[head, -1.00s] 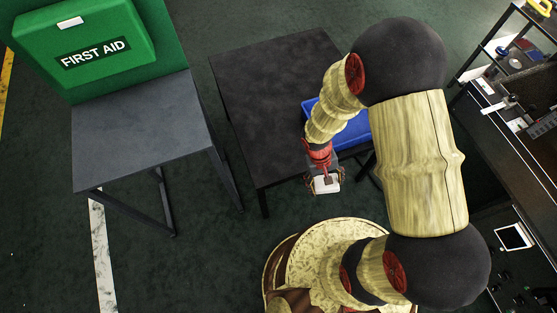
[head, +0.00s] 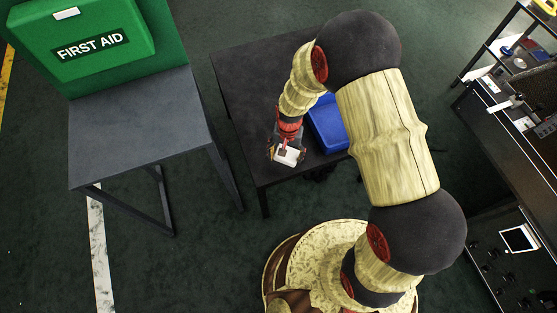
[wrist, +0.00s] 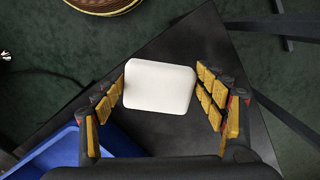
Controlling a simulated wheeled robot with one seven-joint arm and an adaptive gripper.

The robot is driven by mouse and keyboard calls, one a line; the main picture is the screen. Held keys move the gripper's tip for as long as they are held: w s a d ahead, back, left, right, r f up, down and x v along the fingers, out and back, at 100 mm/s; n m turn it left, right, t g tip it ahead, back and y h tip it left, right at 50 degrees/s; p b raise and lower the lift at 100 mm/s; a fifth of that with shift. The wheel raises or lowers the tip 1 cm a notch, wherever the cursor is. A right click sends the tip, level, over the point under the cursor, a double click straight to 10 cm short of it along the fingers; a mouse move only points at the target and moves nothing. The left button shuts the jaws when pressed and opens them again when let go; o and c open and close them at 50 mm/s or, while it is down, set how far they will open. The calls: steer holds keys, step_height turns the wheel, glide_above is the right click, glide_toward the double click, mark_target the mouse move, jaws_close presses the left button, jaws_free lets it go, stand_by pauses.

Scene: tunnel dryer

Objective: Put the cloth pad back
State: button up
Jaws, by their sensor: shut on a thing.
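The cloth pad (wrist: 160,87) is a white rounded block held between the two yellow-padded fingers of my gripper (wrist: 165,95) in the wrist view. In the head view the white pad (head: 289,156) shows at the end of my gripper (head: 287,150). My gripper is shut on the pad, over the dark table (head: 250,95) near its front edge. Whether the pad touches the tabletop I cannot tell. The blue bin (head: 327,124) stands on the table just right of my gripper, partly hidden by my arm. It also shows at the lower left of the wrist view (wrist: 58,158).
The dark table's left part is clear.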

steer(key=f, duration=0.1)
steer(key=w+a+f+b, duration=0.1)
steer(key=w+a+f, duration=0.1)
steer(key=f, duration=0.1)
steer(key=shift+w+a, duration=0.1)
steer(key=shift+w, duration=0.05)
step_height(320, 180, down, 4)
steer(key=b, duration=0.2)
steer(key=shift+w+a+b, duration=0.15)
steer(key=shift+b, duration=0.15)
steer(key=shift+r, duration=0.2)
steer(key=o, duration=1.4)
steer(key=shift+o, duration=0.8)
steer(key=r+p, duration=0.1)
steer(key=r, duration=0.3)
steer(key=r+p, duration=0.2)
steer(key=r, duration=0.2)
steer(key=r+p, duration=0.2)
steer(key=r, duration=0.2)
steer(key=shift+w+d+r, duration=0.1)
steer(key=shift+w+d, duration=0.1)
steer(key=shift+w, duration=0.15)
